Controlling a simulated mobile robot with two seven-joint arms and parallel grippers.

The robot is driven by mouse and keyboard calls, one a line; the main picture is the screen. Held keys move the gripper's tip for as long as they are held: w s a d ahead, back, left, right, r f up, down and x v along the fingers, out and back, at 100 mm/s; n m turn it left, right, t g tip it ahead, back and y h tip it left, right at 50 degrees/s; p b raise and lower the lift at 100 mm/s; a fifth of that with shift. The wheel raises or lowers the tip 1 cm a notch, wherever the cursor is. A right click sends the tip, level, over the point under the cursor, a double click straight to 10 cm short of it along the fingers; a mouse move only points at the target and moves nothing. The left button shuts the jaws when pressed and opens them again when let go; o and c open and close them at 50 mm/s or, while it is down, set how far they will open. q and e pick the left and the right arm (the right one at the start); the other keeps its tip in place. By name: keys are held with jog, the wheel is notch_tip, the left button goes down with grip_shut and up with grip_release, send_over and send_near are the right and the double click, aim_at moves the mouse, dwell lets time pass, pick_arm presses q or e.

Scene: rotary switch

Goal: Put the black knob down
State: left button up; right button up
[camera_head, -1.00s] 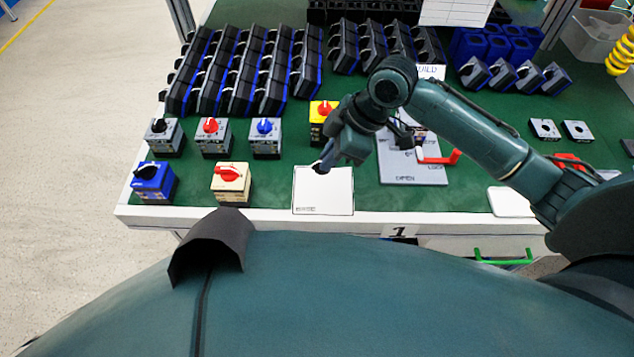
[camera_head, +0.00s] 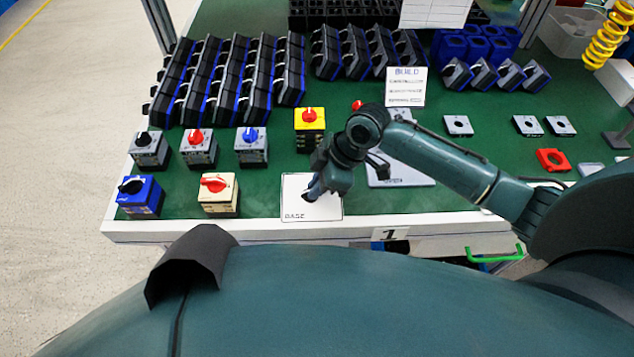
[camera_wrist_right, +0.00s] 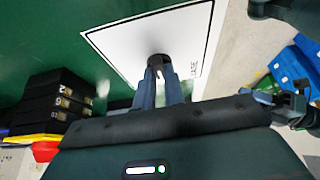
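My right gripper (camera_head: 311,191) points down over the white card marked BASE (camera_head: 328,212) at the table's front edge. In the right wrist view its two blue-grey fingers (camera_wrist_right: 159,78) are close together with the black knob (camera_wrist_right: 158,61) between their tips. The knob is at the white card (camera_wrist_right: 125,48), seen from above. Whether it touches the card I cannot tell. In the head view the knob is mostly hidden by the fingers.
Left of the card stand a cream box with a red knob (camera_head: 219,194) and a blue switch box (camera_head: 141,197). Behind are grey switch boxes (camera_head: 251,147) and a yellow one (camera_head: 309,129). A grey plate (camera_head: 400,176) lies right, partly behind my arm.

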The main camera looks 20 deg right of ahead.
jog(key=o, duration=0.4)
jog(key=shift+d+r, duration=0.15)
jog(key=shift+r, duration=0.3)
jog(key=v, duration=1.1)
jog(key=shift+r+p, duration=0.2)
jog(key=shift+p, duration=0.1)
jog(key=shift+s+f, duration=0.1)
jog(key=shift+s, duration=0.05)
